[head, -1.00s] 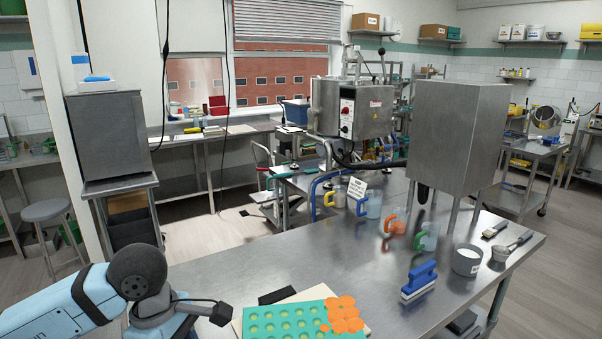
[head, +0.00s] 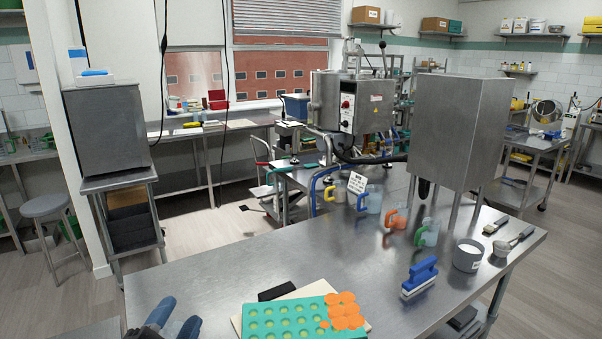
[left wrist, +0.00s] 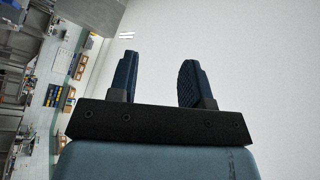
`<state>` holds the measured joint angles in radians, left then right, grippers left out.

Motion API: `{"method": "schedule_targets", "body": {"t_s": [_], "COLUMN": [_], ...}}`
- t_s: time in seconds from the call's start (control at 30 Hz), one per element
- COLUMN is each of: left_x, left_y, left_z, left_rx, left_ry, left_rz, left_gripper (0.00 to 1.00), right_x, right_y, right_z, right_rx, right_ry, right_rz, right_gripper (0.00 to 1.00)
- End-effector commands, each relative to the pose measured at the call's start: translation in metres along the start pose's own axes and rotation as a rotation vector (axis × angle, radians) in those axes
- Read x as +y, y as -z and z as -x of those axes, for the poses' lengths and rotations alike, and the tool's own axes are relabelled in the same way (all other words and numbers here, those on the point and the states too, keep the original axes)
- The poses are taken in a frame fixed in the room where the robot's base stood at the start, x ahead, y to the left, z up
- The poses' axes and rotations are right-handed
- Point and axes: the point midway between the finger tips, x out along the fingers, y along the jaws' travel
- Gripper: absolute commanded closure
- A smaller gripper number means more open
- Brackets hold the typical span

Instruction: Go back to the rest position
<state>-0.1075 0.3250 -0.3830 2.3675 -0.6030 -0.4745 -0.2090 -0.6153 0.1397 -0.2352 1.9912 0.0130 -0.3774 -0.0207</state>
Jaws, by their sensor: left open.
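My left gripper (head: 172,322) shows at the bottom left of the head view, beside the near left corner of the steel table (head: 205,270). Its two dark blue fingers are apart with nothing between them. The left wrist view also shows the gripper (left wrist: 157,80) open and empty, against a plain pale surface, with the room turned on its side at the left. My right gripper is in neither view.
A green mould tray (head: 290,312) with orange pieces (head: 345,315) lies at the table's front. The table's left part is clear.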

Motion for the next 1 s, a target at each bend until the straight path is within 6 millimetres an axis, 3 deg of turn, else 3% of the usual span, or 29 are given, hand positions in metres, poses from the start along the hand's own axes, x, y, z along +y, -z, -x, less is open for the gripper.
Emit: {"method": "schedule_targets", "body": {"t_s": [0.03, 0.1, 0.2, 0.3, 0.5, 0.8, 0.87, 1.0], "left_x": [0.015, 0.037, 0.065, 0.085, 0.111, 0.131, 0.133, 0.158], "left_y": [-0.029, -0.066, -0.099, -0.116, -0.129, -0.128, -0.127, -0.140], "left_z": [0.017, 0.045, 0.088, 0.126, 0.186, 0.255, 0.267, 0.261], "left_rx": [-0.159, -0.383, -0.637, -0.819, -1.080, -1.348, -1.394, -1.338], "left_ry": [-0.062, -0.154, -0.266, -0.353, -0.484, -0.632, -0.659, -0.645], "left_rz": [0.107, 0.251, 0.406, 0.507, 0.638, 0.756, 0.774, 0.789], "left_gripper": [0.55, 0.55, 0.55, 0.55, 0.55, 0.55, 0.55, 0.55], "right_x": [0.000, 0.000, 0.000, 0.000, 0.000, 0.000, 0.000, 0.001], "right_y": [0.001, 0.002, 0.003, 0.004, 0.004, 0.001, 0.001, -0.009], "right_z": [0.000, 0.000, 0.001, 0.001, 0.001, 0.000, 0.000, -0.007], "right_rx": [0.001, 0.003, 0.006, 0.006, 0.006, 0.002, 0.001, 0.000], "right_ry": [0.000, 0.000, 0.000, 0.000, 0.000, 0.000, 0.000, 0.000], "right_rz": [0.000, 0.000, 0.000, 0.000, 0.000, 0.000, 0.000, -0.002], "right_gripper": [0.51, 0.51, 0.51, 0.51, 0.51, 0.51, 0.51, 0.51]}}
